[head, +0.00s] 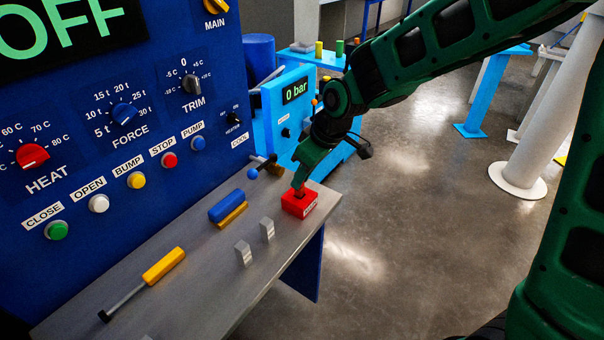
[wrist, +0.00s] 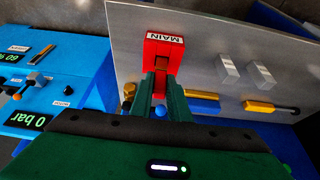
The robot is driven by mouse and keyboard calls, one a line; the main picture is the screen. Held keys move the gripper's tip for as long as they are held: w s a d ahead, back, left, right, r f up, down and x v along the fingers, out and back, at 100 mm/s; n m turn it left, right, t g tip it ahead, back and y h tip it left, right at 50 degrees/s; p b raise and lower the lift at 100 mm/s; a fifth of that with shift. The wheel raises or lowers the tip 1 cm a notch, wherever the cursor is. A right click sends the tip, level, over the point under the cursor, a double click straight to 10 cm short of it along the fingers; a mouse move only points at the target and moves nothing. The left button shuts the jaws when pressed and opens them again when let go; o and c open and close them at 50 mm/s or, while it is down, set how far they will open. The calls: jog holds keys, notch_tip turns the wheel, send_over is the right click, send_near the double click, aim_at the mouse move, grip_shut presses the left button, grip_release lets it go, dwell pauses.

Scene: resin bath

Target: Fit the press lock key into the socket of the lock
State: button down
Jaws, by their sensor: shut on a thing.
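The red block with a white label (head: 299,205) sits near the far right end of the grey shelf; I take it to be the lock. In the wrist view the red block (wrist: 152,48) reads MAIN and has a brownish square at its middle. My gripper (head: 300,188) points down onto the block's top. In the wrist view my gripper (wrist: 161,78) has both green fingers at the brownish square, shut on a small piece between them, apparently the key. The fingers hide most of it, so I cannot tell how deep it sits.
The grey shelf (head: 185,260) carries two small grey blocks (head: 243,253), a blue-and-yellow piece (head: 228,207) and a yellow-handled tool (head: 163,267). The blue control panel (head: 70,130) rises behind it. A light-blue machine (head: 290,120) stands beyond; open floor lies to the right.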

jog(key=shift+f, duration=1)
jog(key=c, duration=1.6)
grip_release()
jog(key=v, duration=1)
jog(key=shift+d+r, duration=0.15)
jog(key=shift+r, duration=0.1)
jog(key=shift+r, duration=6)
